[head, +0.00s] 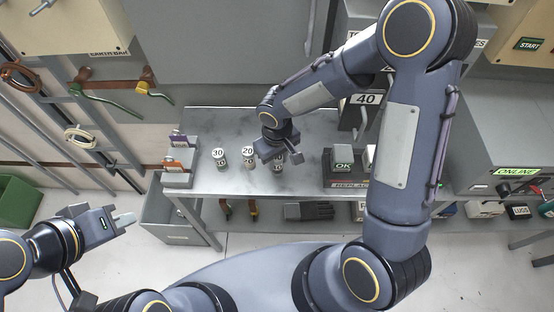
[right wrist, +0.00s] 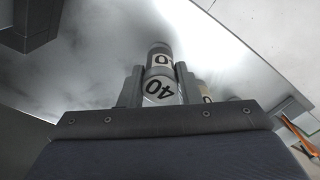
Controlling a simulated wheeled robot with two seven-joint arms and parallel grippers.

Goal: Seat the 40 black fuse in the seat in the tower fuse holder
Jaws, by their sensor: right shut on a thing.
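The fuse marked 40 (right wrist: 160,88) stands between the fingers of my right gripper (right wrist: 160,84) in the right wrist view, its numbered end toward the camera. In the head view, my right gripper (head: 275,152) is over the grey bench, shut on this fuse (head: 279,166), which it partly hides. My left gripper (head: 122,219) is away from the bench at the left, with no object visible in it; its finger gap is unclear. A dark housing with a 40 label (head: 367,99) stands at the back of the bench, partly behind my right arm; its seat cannot be made out.
Fuses marked 30 (head: 219,158) and 20 (head: 248,156) stand on the bench (head: 225,122) left of my right gripper. A small holder with purple and orange parts (head: 178,167) is at the bench's left end. An OK block (head: 343,162) is to the right. The back-left bench top is clear.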

